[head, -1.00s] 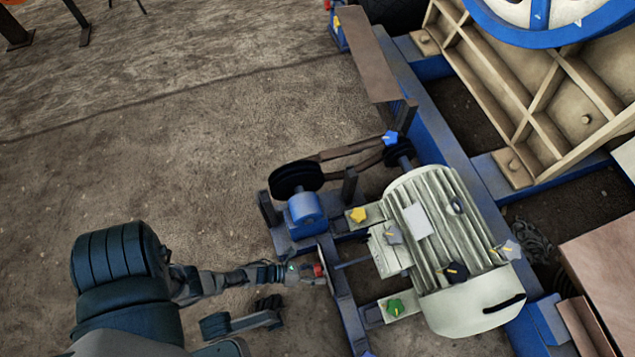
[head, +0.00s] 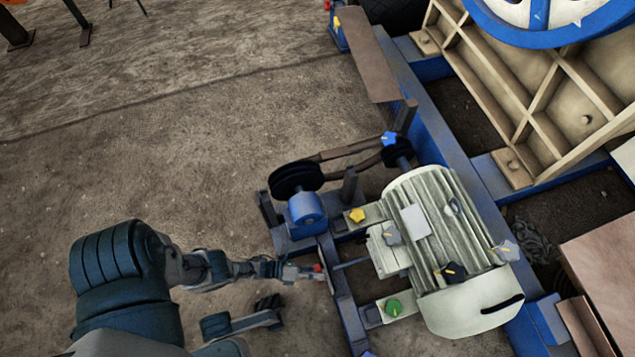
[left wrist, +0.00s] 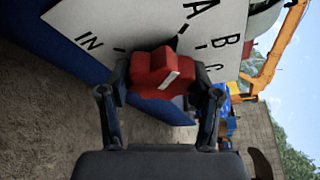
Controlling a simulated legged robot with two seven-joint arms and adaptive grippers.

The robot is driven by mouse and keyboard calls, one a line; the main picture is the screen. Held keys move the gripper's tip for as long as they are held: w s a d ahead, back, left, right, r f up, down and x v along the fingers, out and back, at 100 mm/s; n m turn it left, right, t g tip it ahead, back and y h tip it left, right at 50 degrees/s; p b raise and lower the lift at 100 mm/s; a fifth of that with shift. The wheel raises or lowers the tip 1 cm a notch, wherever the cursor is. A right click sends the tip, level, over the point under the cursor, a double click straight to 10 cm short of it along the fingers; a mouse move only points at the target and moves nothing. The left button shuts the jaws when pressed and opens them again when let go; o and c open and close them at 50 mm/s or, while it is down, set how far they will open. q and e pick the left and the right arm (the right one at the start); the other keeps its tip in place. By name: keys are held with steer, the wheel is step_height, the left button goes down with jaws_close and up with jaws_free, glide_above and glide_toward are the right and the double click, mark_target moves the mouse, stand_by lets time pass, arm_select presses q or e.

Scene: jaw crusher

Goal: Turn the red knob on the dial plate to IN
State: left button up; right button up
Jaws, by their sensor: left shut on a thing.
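The red knob (left wrist: 155,75) sits on the white dial plate (left wrist: 110,25) in the left wrist view. A pale mark runs slantwise across its face; which label it points to I cannot tell. IN is printed at the plate's left, with A, B and C at the upper right. My left gripper (left wrist: 161,84) has a finger on each side of the knob and is shut on it. In the head view the left gripper (head: 312,272) reaches the small red knob (head: 318,268) beside the blue frame; the plate's face is hidden there.
A ribbed motor (head: 440,240) stands just right of the knob, with other knobs on and around it: yellow (head: 357,215), green (head: 393,307), grey and black. A belt and pulley (head: 296,178) lie above. Open ground (head: 150,170) spreads to the left.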

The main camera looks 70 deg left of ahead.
arm_select(q)
steer(key=shift+a, duration=0.35)
steer(key=o, duration=1.1)
steer(key=shift+d+f, duration=0.1)
steer(key=shift+o, duration=0.2)
steer(key=v, duration=1.2)
